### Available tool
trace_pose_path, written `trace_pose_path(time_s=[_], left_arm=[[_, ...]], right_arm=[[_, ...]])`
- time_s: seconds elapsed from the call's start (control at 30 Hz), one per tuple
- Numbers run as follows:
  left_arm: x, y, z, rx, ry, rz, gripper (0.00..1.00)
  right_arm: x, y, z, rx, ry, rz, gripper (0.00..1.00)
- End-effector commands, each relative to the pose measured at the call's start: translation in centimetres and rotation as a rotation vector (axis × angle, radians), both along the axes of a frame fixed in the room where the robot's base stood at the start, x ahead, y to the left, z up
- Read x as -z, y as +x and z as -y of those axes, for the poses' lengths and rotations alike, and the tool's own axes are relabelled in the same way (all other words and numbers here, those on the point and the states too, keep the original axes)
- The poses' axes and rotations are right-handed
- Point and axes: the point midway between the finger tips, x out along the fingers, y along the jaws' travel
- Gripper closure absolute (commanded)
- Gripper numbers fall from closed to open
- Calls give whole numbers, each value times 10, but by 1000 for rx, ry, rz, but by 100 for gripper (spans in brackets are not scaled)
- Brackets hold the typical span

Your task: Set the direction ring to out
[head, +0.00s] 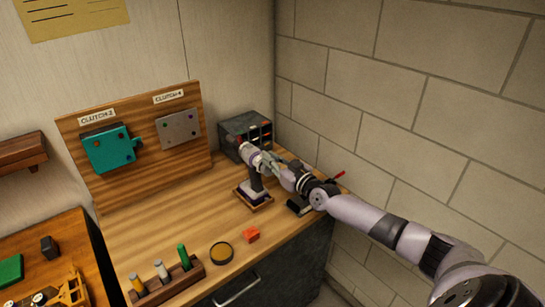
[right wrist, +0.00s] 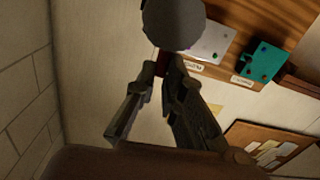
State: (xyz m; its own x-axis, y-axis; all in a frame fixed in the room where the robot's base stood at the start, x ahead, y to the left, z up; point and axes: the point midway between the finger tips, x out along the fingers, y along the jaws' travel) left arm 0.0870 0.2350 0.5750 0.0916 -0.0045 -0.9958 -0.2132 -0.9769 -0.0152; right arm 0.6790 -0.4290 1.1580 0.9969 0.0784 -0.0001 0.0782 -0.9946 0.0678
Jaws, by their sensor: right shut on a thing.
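A drill-like tool (head: 251,155) with a pale body and a dark handle stands upright in a small wooden stand (head: 262,207) on the workbench. My right gripper (head: 275,167) reaches in from the right and is shut on the rear part of the tool. In the right wrist view, the fingertips (right wrist: 161,76) close at a small dark red part (right wrist: 161,62) beside a grey round face (right wrist: 173,24). The direction ring and its setting cannot be made out. My left gripper is not in view.
A dark drawer cabinet (head: 235,127) stands close behind the tool. A board with a teal box (head: 108,150) and a grey plate (head: 180,130) is at the back. A red block (head: 252,235), a round tin (head: 221,253) and a wooden rack (head: 170,290) are in front.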

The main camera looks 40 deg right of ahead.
Motion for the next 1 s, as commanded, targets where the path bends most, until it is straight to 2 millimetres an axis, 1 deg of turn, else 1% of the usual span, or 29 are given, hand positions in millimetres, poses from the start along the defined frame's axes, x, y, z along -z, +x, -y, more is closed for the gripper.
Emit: trace_pose_path(time_s=[0.03, 0.1, 0.3, 0.5, 0.7, 1.0], left_arm=[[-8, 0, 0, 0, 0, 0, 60], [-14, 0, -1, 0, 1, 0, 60], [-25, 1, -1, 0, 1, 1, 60], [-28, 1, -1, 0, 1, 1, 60], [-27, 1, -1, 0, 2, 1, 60], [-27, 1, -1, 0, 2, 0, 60]], right_arm=[[-3, 0, -1, 2, -24, 1, 100], [-3, -1, -4, 2, -68, 3, 100], [0, -1, -11, 1, -208, 14, 100], [4, -2, -17, 2, -333, 25, 100], [6, -2, -21, 1, -416, 32, 100], [7, -2, -22, 1, -457, 35, 100]])
